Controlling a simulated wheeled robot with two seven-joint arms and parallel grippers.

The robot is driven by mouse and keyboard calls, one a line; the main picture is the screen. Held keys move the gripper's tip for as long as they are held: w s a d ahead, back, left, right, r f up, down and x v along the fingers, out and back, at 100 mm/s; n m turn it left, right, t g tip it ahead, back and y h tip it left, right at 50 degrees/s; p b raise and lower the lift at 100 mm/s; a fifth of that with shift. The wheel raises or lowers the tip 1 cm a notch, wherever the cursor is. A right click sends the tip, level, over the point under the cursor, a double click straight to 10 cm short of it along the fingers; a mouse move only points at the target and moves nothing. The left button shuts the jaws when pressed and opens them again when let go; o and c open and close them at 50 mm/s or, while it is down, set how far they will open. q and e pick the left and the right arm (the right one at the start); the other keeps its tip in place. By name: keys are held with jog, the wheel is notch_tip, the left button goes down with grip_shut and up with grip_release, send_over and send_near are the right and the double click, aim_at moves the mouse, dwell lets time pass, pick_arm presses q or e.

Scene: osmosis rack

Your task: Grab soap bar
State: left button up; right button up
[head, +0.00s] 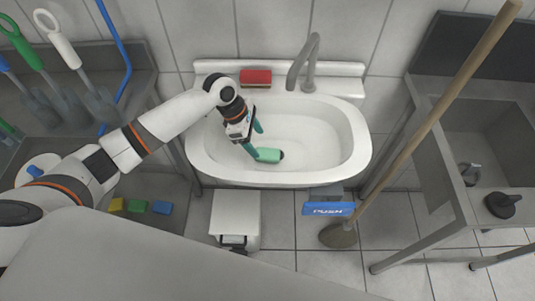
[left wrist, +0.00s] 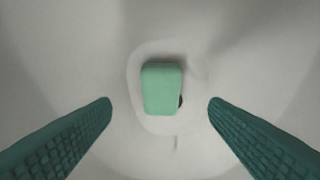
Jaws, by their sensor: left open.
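The soap bar (head: 268,155) is a light green block lying in the bottom of the white sink (head: 345,160). In the left wrist view the soap bar (left wrist: 162,88) lies over the drain area, with a dark bit of the drain showing at its right edge. My left gripper (head: 254,139) reaches down into the sink, close to the soap. Its two dark green fingers are spread wide in the left wrist view (left wrist: 160,112), with the soap between and beyond them, touching neither. My right gripper is not in view.
A red sponge-like block (head: 255,77) sits on the sink's back ledge, beside the grey faucet (head: 303,65). A wooden-handled plunger (head: 339,235) leans to the right of the sink. A white bin (head: 236,215) stands below. The right side of the basin is clear.

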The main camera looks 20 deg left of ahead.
aim_at(264, 152)
pick_arm(q)
jog(key=x, duration=0.6)
jog(key=shift+w+f, duration=0.1)
jog(key=shift+f, duration=0.15)
jog(key=c, duration=1.1)
jog(key=shift+r, duration=0.1)
